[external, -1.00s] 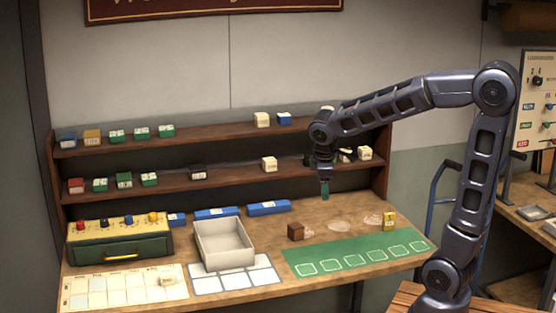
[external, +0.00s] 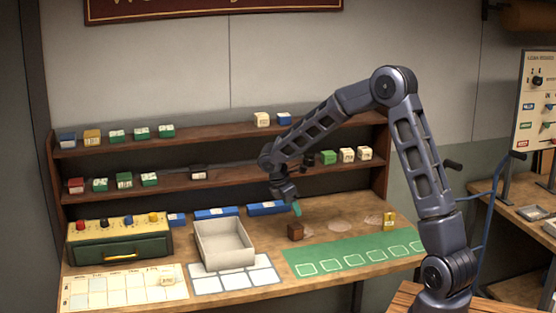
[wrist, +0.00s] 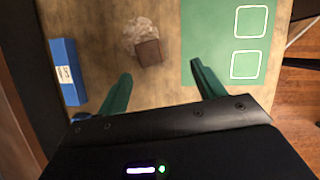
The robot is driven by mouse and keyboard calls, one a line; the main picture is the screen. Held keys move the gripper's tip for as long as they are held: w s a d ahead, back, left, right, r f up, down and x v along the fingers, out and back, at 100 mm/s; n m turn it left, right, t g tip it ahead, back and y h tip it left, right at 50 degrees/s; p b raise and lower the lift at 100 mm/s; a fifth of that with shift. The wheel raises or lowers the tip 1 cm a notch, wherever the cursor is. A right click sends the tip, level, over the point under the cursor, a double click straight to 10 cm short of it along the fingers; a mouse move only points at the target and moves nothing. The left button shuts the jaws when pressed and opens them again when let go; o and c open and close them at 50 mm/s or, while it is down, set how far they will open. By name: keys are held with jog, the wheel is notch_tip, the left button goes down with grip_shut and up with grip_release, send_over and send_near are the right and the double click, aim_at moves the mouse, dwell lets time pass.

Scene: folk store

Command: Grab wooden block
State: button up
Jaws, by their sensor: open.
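My gripper (external: 296,208) is above the table close to the block, with green fingers pointing down. The wrist view shows my gripper (wrist: 160,70) open and empty, its two fingers apart. It does not touch the block as far as I can see.
A grey open tray (external: 223,262) stands left of the block. A blue box (wrist: 68,72) lies left of the fingers. Shelves with small blocks (external: 230,177) stand behind.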

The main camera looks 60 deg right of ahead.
aim_at(295, 225)
jog(key=shift+n, duration=0.3)
jog(key=d+f, duration=0.1)
jog(key=f, duration=0.1)
jog(key=d+f, duration=0.1)
jog(key=f, duration=0.2)
jog(key=d+f, duration=0.1)
jog(key=f, duration=0.2)
jog(key=shift+w+d, duration=0.2)
jog(key=shift+d, duration=0.1)
jog(key=shift+w+x, duration=0.15)
jog(key=shift+x, duration=1.2)
jog(key=shift+w+x, duration=0.15)
jog(key=shift+x, duration=1.25)
jog(key=c, duration=1.1)
